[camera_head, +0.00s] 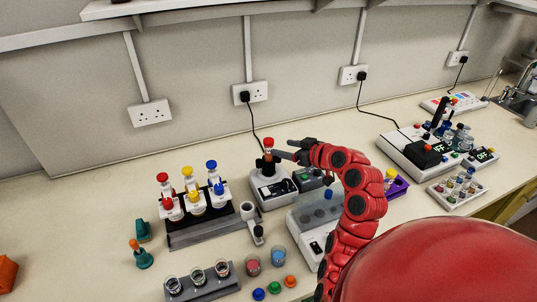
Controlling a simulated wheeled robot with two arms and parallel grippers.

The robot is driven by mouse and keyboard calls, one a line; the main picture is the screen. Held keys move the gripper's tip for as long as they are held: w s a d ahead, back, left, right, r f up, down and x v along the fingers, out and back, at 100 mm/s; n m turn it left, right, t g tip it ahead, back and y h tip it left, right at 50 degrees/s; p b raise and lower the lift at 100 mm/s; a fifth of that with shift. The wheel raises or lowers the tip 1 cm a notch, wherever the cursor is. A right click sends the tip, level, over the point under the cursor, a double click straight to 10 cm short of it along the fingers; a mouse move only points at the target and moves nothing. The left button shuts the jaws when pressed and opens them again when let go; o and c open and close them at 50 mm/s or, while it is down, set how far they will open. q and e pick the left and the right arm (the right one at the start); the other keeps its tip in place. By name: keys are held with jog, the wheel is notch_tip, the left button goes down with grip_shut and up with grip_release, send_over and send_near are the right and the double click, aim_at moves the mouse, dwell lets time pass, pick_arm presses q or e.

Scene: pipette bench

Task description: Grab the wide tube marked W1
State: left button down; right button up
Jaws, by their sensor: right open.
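A red-capped tube (268,145) stands upright in the black top of a small white bench device (270,190). My right gripper (279,150) is open and points left, its fingertips close beside this tube's right side; I cannot tell whether they touch or straddle it. No W1 mark is legible on any tube, so I cannot tell which one carries it. Several other vessels with red, yellow and blue caps stand in a dark stepped rack (200,236) at left. My left gripper is not in view.
A grey front rack (205,291) holds clear open vessels. Small coloured caps (274,288) lie beside it, near red and blue cups (252,266). More devices fill the right. The bench's far left is mostly clear.

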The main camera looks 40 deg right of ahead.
aim_at(272, 146)
jog(key=p+x, duration=0.1)
jog(key=x, duration=0.1)
jog(key=p+x, duration=0.1)
jog(key=x, duration=0.1)
jog(key=p+x, duration=0.2)
jog(key=x, duration=0.1)
jog(key=shift+a+r, duration=0.2)
jog(key=shift+a, duration=0.1)
jog(key=shift+w+f, duration=0.25)
jog(key=shift+w, duration=0.2)
grip_shut()
